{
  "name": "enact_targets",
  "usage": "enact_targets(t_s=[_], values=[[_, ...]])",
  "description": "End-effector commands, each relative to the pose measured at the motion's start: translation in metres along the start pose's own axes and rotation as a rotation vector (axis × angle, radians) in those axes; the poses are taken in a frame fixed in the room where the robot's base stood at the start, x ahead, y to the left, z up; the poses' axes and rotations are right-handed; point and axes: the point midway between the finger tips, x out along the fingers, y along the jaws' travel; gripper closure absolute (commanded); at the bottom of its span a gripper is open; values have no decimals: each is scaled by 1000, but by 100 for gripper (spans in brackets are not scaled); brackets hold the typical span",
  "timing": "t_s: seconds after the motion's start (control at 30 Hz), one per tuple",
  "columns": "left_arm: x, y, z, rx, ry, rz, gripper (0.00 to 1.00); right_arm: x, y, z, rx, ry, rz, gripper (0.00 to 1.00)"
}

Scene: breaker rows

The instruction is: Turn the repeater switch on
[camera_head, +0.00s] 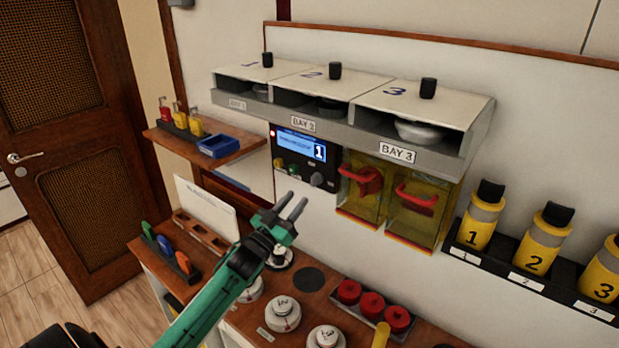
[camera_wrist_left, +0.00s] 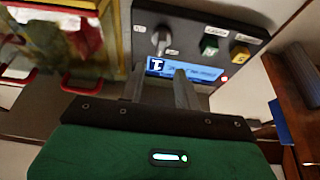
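A dark control panel (camera_head: 305,160) with a lit blue screen (camera_head: 301,148) showing a 1 hangs on the wall below the bay shelf. A grey rotary switch (camera_head: 317,179) sits at its lower right, beside a green button (camera_head: 293,170) and a yellow one (camera_head: 279,163). The left wrist view shows the panel upside down, with the rotary switch (camera_wrist_left: 161,41), green button (camera_wrist_left: 209,45) and yellow button (camera_wrist_left: 240,54). Their labels are too blurred to read. My left gripper (camera_head: 295,199) is open and empty, below and in front of the panel, apart from the switch. My right gripper is out of view.
Transparent yellow boxes with red handles (camera_head: 416,198) hang right of the panel. The bay shelf (camera_head: 350,130) juts out above. A small wooden shelf (camera_head: 205,151) with a blue tray (camera_head: 218,146) is at left. The counter (camera_head: 240,322) below holds numbered round pieces and red caps.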

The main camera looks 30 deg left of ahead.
Motion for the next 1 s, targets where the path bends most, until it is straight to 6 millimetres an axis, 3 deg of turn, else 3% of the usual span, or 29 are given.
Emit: enact_targets(t_s=[0.2,0.4,0.87,1.0], values=[[40,0,-4,0,2,0,67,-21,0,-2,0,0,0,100],[64,0,-2,1,1,0,67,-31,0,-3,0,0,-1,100],[74,0,0,1,-1,0,67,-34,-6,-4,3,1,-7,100],[74,0,0,1,-1,0,91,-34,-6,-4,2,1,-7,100]])
